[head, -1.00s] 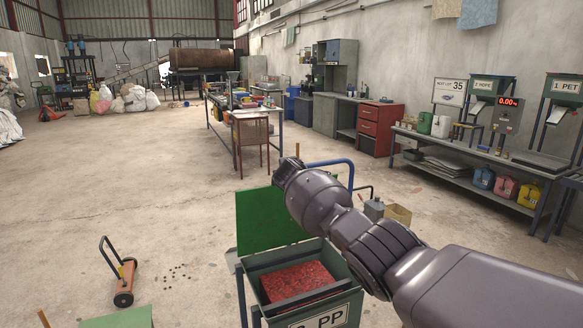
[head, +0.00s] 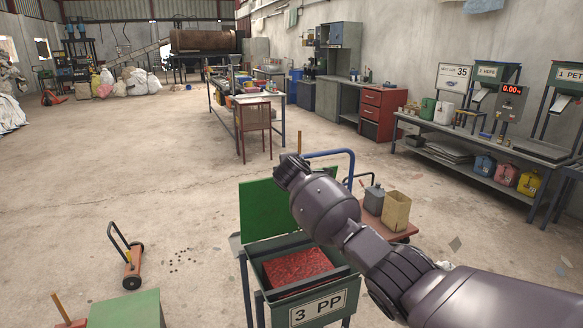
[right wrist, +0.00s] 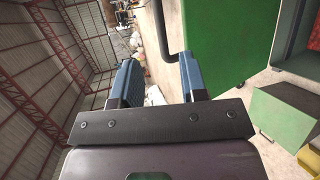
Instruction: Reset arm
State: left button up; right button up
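My right arm comes in from the lower right in the head view and reaches over the green 3 PP bin (head: 319,307). Its far end is by the bin's raised green lid (head: 268,212); the fingers are hidden there behind the wrist. In the right wrist view, my right gripper (right wrist: 160,78) has its two blue fingers apart with nothing held between them. A dark bent bar and the green panel (right wrist: 220,40) show beyond the fingers. My left gripper is not in view.
Red flakes (head: 297,266) fill the bin's top. A cart (head: 402,236) with a can and box stands right of it. An orange roller tool (head: 131,271) is on the floor at left. A bench (head: 470,160) runs along the right wall. The left floor is mostly clear.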

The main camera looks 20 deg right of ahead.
jog(key=a+r+m+t+y, duration=0.3)
jog(key=a+r, duration=0.3)
jog(key=r, duration=0.2)
jog(key=s+a+f+m+y, duration=0.1)
jog(key=s+f+m+y, duration=0.15)
jog(key=s, duration=0.25)
jog(key=s+d+f+m+g, duration=0.1)
jog(key=s+d+f+m, duration=0.2)
jog(key=s+f, duration=0.9)
jog(key=s+d+f+m+g+h, duration=0.1)
jog(key=s+d+f, duration=0.4)
jog(key=s+f, duration=0.8)
jog(key=s+d+f+m+g, duration=0.3)
jog(key=s+f+m, duration=0.3)
jog(key=s+f, duration=0.7)
jog(key=s+d, duration=0.1)
jog(key=s, duration=1.1)
jog(key=shift+s+d+f+h, duration=0.15)
jog(key=shift+d+h, duration=0.15)
jog(key=shift+h, duration=0.05)
